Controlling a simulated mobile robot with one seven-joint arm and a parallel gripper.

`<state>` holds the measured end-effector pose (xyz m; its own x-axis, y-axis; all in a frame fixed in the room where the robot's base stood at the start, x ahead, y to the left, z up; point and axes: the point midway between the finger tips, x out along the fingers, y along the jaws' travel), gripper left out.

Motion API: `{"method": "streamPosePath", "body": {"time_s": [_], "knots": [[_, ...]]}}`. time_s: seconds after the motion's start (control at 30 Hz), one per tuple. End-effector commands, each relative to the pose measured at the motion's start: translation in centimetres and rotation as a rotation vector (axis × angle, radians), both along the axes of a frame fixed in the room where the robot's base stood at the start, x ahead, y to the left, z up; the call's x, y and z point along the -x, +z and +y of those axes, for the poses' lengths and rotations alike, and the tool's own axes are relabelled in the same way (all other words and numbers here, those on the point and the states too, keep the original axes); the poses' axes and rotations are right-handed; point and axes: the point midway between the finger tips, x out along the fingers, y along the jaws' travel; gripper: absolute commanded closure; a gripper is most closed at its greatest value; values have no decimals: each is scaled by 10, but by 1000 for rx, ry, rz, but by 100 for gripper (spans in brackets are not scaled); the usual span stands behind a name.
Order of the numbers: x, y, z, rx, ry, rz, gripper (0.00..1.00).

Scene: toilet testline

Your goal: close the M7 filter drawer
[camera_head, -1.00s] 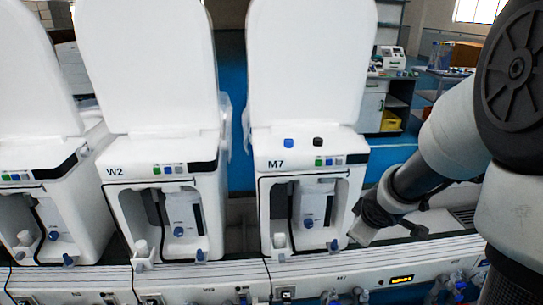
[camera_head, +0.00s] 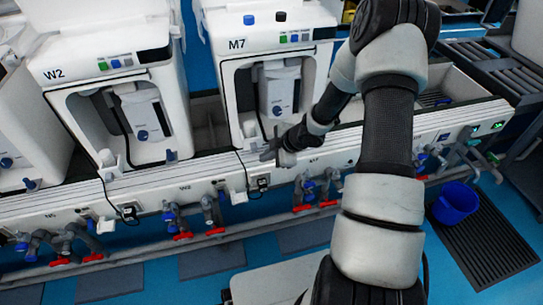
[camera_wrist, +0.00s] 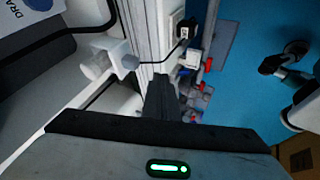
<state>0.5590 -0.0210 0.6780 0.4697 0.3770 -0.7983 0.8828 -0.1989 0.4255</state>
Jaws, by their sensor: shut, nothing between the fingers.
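The white M7 unit (camera_head: 227,62) stands right of the W2 unit in the head view. Inside its open front bay is a grey-white upright box (camera_head: 281,85) with a blue knob (camera_head: 277,110) low on it. I cannot tell which part is the filter drawer or how far out it stands. My gripper (camera_head: 268,150) is shut and empty, in front of the bay's lower edge, pointing left. I cannot tell if it touches the unit. The wrist view shows the dark closed fingers (camera_wrist: 161,98) near a white block with a round knob (camera_wrist: 97,66).
The W2 unit (camera_head: 90,70) stands to the left. A ledge runs below the units, with pipes and red-handled valves (camera_head: 183,236) under it. A blue bucket (camera_head: 455,203) stands on a floor grate at right. Blue floor lies in front.

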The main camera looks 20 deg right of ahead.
Motion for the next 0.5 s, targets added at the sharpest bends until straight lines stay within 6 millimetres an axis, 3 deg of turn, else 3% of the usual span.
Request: {"method": "streamPosePath", "body": {"time_s": [0.03, 0.13, 0.3, 0.5], "knots": [[-5, -15, 6, -2, 2, 1, 100], [-15, -30, 13, -1, 0, 1, 100], [-41, -22, 12, 2, 1, -3, 100], [-53, -23, 11, 2, 0, -1, 100]]}}
